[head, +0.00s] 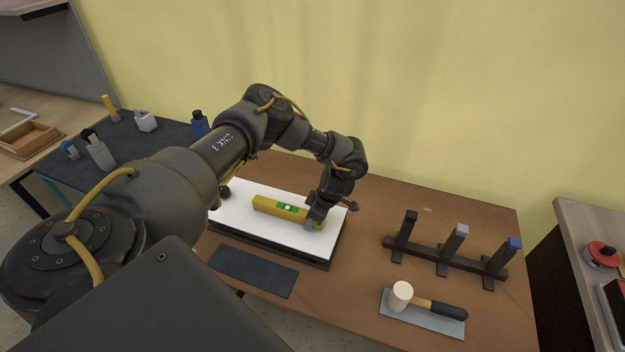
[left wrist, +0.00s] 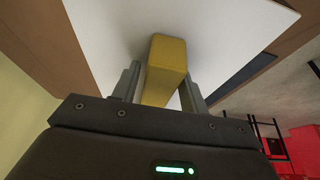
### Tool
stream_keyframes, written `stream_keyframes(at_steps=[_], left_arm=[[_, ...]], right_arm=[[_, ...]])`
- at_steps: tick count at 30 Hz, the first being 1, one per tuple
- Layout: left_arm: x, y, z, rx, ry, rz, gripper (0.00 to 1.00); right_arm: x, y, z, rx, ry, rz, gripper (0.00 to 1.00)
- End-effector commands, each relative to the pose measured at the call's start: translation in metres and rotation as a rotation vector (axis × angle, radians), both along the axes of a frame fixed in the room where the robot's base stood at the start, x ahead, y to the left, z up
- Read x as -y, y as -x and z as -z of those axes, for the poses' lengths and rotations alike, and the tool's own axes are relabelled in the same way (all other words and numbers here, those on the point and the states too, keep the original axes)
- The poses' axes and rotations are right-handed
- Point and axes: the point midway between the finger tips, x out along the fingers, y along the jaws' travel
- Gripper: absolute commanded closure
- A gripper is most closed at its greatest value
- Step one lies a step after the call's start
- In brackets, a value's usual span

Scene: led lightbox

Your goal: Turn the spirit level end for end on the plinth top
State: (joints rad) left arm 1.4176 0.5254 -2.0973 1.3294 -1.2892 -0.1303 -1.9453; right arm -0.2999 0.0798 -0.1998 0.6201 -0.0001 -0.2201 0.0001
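The spirit level (head: 266,205) is a yellow bar with a green vial window near its middle. It lies along the white plinth top (head: 238,213). My left gripper (head: 314,222) is at the level's right end, pointing down. In the left wrist view the yellow level (left wrist: 167,62) runs between the two fingers of my left gripper (left wrist: 163,92), which sit close against its sides. The white plinth top (left wrist: 225,30) lies behind it there. The gripper hides the level's right end in the head view. My right gripper is not in view.
A dark mat (head: 253,271) lies in front of the plinth. To the right stand a dark rack (head: 440,260) with three upright posts and a mallet (head: 401,296) on a grey pad (head: 425,318). The brown tabletop (head: 365,265) between plinth and rack is clear.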

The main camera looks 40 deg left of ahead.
Motion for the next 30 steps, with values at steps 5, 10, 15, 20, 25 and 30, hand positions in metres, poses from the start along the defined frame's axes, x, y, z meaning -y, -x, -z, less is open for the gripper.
stream_keyframes(at_steps=[5,10,15,20,25,30], left_arm=[[0.000,0.000,0.000,0.000,0.000,0.000,0.44],[0.000,0.000,0.000,0.000,0.001,0.000,0.44],[0.005,-0.002,-0.011,0.001,0.003,0.001,0.44],[0.016,-0.006,-0.039,0.004,0.004,0.002,0.44],[0.026,-0.010,-0.072,0.004,0.001,0.002,0.44],[0.033,-0.012,-0.093,0.003,0.000,0.001,0.44]], right_arm=[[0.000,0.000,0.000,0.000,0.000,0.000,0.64],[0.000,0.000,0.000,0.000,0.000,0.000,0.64],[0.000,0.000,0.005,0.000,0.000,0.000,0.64],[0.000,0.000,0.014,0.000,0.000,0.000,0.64],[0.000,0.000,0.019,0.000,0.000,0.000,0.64],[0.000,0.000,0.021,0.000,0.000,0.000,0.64]])
